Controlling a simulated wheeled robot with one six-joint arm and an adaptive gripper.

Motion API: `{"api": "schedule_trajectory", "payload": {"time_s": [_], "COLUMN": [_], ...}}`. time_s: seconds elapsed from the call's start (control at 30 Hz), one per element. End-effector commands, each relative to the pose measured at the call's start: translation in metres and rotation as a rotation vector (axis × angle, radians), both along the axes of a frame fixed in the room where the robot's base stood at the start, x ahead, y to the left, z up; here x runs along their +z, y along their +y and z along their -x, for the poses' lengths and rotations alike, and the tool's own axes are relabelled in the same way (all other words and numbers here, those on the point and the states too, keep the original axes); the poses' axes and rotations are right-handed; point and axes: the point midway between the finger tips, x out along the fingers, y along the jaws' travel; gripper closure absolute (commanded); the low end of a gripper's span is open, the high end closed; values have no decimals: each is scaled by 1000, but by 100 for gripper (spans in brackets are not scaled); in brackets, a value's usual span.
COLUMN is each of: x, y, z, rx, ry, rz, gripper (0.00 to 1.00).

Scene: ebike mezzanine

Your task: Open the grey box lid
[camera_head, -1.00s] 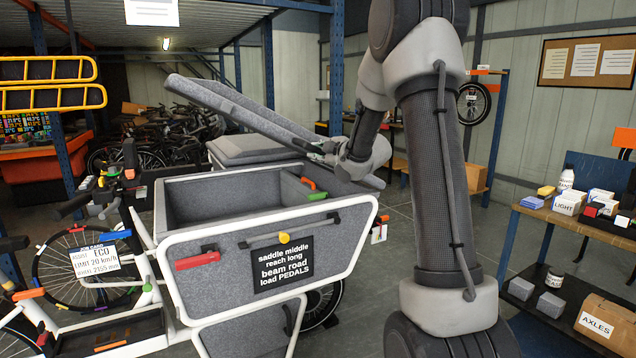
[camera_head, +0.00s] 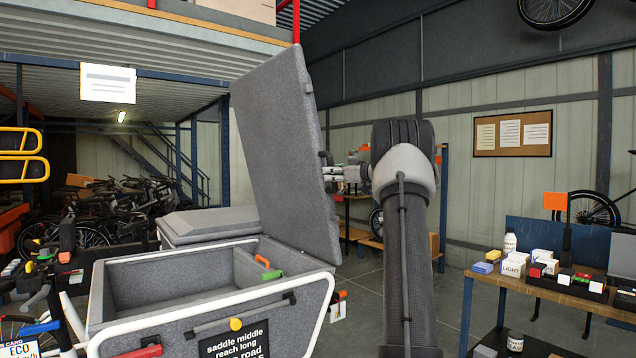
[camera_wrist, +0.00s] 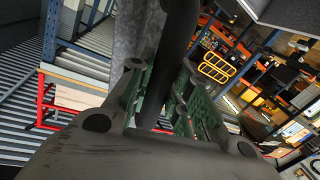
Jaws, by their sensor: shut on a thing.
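The grey box (camera_head: 172,328) is the cargo box of a white-framed bike, at the lower left of the head view. Its grey lid (camera_head: 283,150) stands steeply raised at the box's right side, and the inside of the box shows. My gripper (camera_head: 335,172) is at the lid's right edge, about halfway up. In the wrist view, my gripper (camera_wrist: 165,108) has its green-padded fingers shut around a dark bar (camera_wrist: 178,45) next to the speckled grey lid (camera_wrist: 132,45). The exact contact is partly hidden.
An orange handle (camera_head: 262,261) and a green piece (camera_head: 268,275) sit at the box's right inner end. A second grey box (camera_head: 205,228) stands behind. A workbench (camera_head: 500,282) with small cartons is at the right. Floor between box and bench is partly open.

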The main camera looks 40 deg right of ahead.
Motion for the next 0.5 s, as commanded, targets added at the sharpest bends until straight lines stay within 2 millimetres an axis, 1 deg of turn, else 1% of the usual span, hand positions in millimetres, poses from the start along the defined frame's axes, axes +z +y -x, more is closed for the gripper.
{"api": "schedule_trajectory", "payload": {"time_s": [0.03,0.2,0.37,0.4,0.5], "x": [1,3,3,3,3], "y": [-8,-24,-22,-22,-22], "z": [0,-1,-2,-2,-2], "rx": [-1,0,1,1,1], "ry": [0,2,3,3,3], "rz": [-14,-62,-62,-62,-61], "gripper": [100,100,100,73,58]}}
